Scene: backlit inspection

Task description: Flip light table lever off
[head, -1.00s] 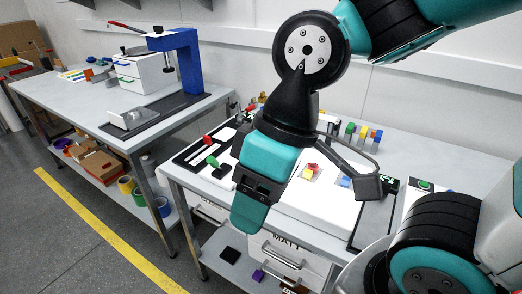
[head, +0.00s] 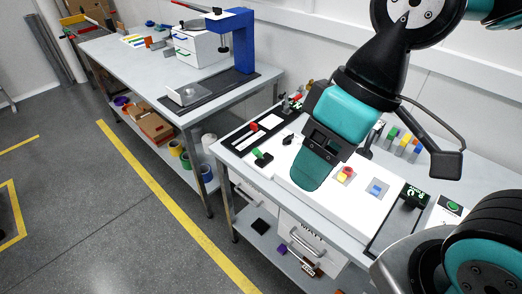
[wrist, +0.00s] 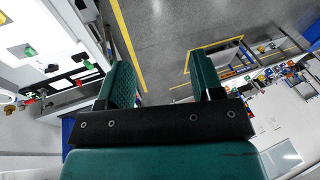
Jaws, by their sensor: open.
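The white light table (head: 300,200) lies on the bench in the head view, with a red and yellow piece and a blue piece on its face. Near its left end are a lever with a green handle (head: 262,157), a red-handled one (head: 254,127) and a black one (head: 288,138). Which one belongs to the light table I cannot tell. The wrist view shows a green handle (wrist: 89,65), a red one (wrist: 80,88) and a black one (wrist: 53,68) at left. My gripper (head: 315,172) appears in front of the light table, open and empty; its fingers (wrist: 163,75) are apart.
A second bench (head: 130,62) with a blue stand (head: 240,42) is at the back left. A green-topped button box (head: 452,208) is at the right end of the near bench. Drawers (head: 305,240) hang below it. The floor at left is clear.

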